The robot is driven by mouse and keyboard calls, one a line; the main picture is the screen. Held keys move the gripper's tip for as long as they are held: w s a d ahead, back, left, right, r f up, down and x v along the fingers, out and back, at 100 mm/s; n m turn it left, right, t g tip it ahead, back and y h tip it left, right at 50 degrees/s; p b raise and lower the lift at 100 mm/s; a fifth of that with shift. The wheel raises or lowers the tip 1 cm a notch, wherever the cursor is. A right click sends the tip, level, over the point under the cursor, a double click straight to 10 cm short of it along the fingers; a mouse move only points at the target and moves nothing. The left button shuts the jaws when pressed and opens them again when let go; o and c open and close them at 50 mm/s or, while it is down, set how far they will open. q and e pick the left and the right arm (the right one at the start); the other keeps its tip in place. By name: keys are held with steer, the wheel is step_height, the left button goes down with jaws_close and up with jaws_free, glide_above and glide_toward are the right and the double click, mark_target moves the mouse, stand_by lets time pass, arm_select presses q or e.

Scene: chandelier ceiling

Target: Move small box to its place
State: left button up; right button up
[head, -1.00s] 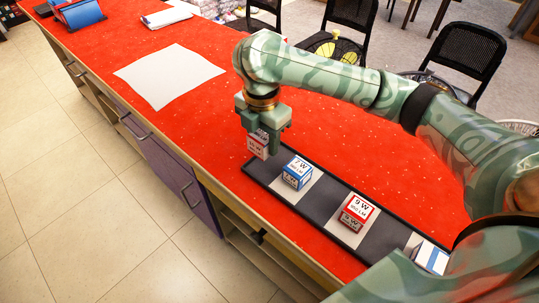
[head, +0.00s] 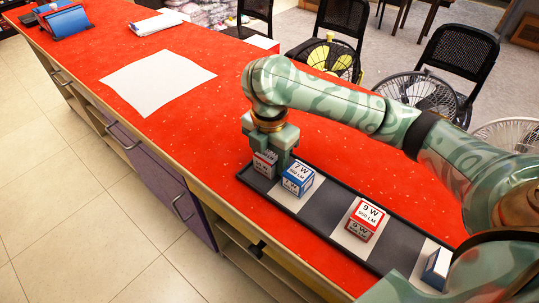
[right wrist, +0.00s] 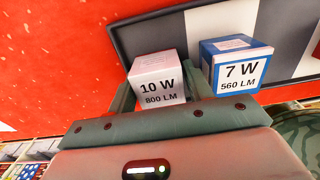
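The small box in my right gripper is white and grey and reads 10 W, 800 LM in the right wrist view (right wrist: 160,80); its red-marked side shows in the head view (head: 264,163). My right gripper (head: 270,150) points down with a finger on each side of this box, shut on it. The box is at the far left end of a long dark tray with pale stripes (head: 325,212), over a dark stripe. I cannot tell whether it touches the tray floor. A blue and white 7 W box (head: 297,179) stands close beside it on a pale stripe. My left gripper is not in view.
A red and white 9 W box (head: 361,221) and another blue and white box (head: 437,268) stand farther along the tray. A white sheet (head: 157,80) lies on the red counter (head: 215,115). A blue object (head: 63,22) is at the back. Chairs and fans stand behind.

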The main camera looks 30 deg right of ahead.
mark_target(270, 154)
stand_by(0.4)
steer(key=shift+r, duration=0.45)
arm_select(q)
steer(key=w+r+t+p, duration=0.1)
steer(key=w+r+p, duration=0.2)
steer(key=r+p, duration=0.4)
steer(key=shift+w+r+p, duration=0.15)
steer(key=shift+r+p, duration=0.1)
steer(key=shift+p, duration=0.35)
arm_select(e)
step_height(270, 154, up, 12)
steer(key=shift+f, duration=0.25)
steer(key=shift+f, duration=0.1)
